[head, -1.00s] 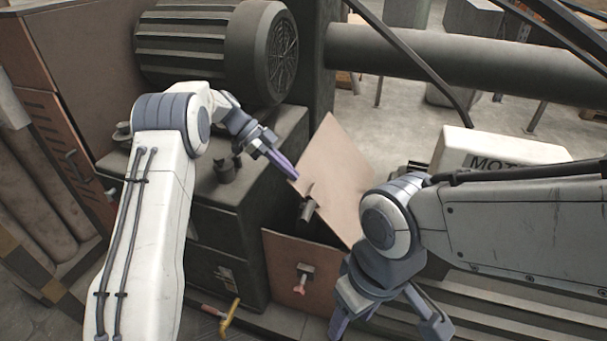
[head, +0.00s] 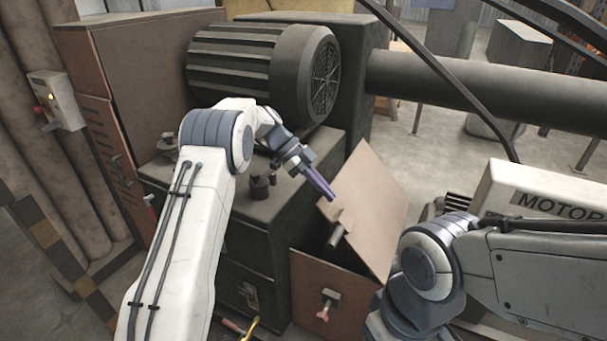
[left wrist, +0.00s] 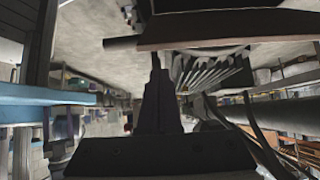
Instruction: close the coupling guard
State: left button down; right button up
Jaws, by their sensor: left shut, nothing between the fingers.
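The coupling guard looks to be the flat brown panel (head: 375,190) in the head view. It stands tilted, raised above a lower brown panel (head: 305,285), with a short dark cylindrical handle (head: 336,236) on its face. My left gripper (head: 328,192) is shut and empty, its purple fingertips at the guard's upper left edge. I cannot tell whether they touch it. In the left wrist view the shut fingers (left wrist: 156,62) point toward a brown panel edge (left wrist: 215,28) just ahead. My right arm's wrist shows at lower right in the head view, but its fingers are out of frame.
A ribbed dark motor (head: 265,70) sits on a dark block behind my left arm. A white housing marked MOTOR (head: 530,185) stands at right. A red-handled latch (head: 325,303) is on the lower panel.

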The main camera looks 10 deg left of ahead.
pick_arm(q)
jog(key=a+f+v, duration=0.1)
jog(key=v, duration=0.8)
jog(key=d+n+y+p, duration=0.2)
jog(key=n, duration=0.2)
jog(key=d+n+t+y+p, duration=0.1)
jog(key=d+n+y+p, duration=0.1)
jog(key=n+y, duration=0.1)
jog(key=d+n+y+p, duration=0.2)
jog(key=d+n+y, duration=0.1)
jog(key=n, duration=0.1)
jog(key=shift+s+d+r+n+t, duration=0.1)
jog(key=shift+r+n+t, duration=0.1)
jog(key=shift+n+t, duration=0.15)
jog(key=w+d+r+n+t+y+p, duration=0.1)
jog(key=d+r+n+t+y+p, duration=0.35)
jog(key=d+r+n, duration=0.2)
jog(key=p, duration=0.4)
send_over(336, 186)
jog(key=s+d, duration=0.2)
jog(key=shift+h, duration=0.45)
jog(key=f, duration=1.1)
jog(key=shift+a+f, duration=0.15)
jog(key=shift+a, duration=0.05)
jog(key=shift+w+a+f, duration=0.2)
jog(key=shift+a+f, duration=0.25)
jog(key=shift+f, duration=0.15)
